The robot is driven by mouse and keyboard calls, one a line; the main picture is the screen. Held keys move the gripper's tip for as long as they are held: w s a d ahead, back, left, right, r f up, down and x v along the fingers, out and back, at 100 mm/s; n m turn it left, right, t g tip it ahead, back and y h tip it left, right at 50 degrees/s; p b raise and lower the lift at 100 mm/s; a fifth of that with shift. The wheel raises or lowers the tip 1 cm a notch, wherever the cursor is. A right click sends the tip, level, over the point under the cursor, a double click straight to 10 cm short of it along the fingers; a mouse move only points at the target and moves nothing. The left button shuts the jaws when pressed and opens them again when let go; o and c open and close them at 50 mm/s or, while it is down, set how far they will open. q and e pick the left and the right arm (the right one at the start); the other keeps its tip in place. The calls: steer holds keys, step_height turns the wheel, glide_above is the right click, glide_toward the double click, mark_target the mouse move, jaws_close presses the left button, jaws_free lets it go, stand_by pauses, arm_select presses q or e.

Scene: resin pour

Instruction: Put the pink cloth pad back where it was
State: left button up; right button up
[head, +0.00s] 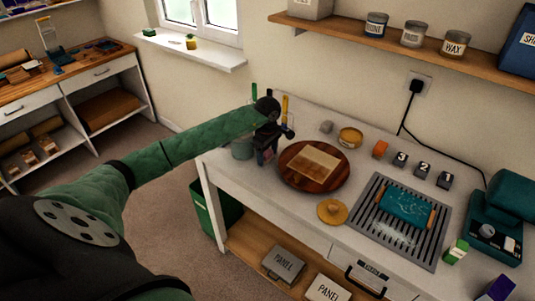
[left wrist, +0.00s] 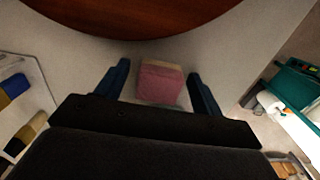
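The pink cloth pad (left wrist: 160,84) shows in the left wrist view as a small dusty-pink block with a tan far edge. It lies between the two fingers of my left gripper (left wrist: 160,72), with a gap on each side. The gripper is open, and its fingers do not visibly touch the pad. In the head view my left gripper (head: 265,156) points down at the white bench's back left, just left of the round wooden board (head: 290,177). The pad cannot be made out there. My right gripper is not in view.
A pale panel (head: 313,162) lies on the round board. A yellow disc (head: 332,211) and a slotted grey tray (head: 395,245) with a teal piece (head: 405,206) are to the right.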

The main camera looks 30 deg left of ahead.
mark_target(267, 152)
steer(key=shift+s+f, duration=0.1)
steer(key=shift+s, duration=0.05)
arm_select(q)
steer(key=shift+r, duration=0.2)
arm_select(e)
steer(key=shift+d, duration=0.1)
arm_select(q)
steer(key=shift+r, duration=0.25)
step_height(267, 152, up, 11)
steer(key=b, duration=0.5)
steer(key=shift+r, duration=0.2)
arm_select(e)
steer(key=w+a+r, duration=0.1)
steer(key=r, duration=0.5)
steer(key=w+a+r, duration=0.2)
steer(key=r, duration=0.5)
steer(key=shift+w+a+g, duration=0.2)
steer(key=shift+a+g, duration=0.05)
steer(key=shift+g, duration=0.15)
arm_select(q)
steer(key=shift+s+f, duration=0.1)
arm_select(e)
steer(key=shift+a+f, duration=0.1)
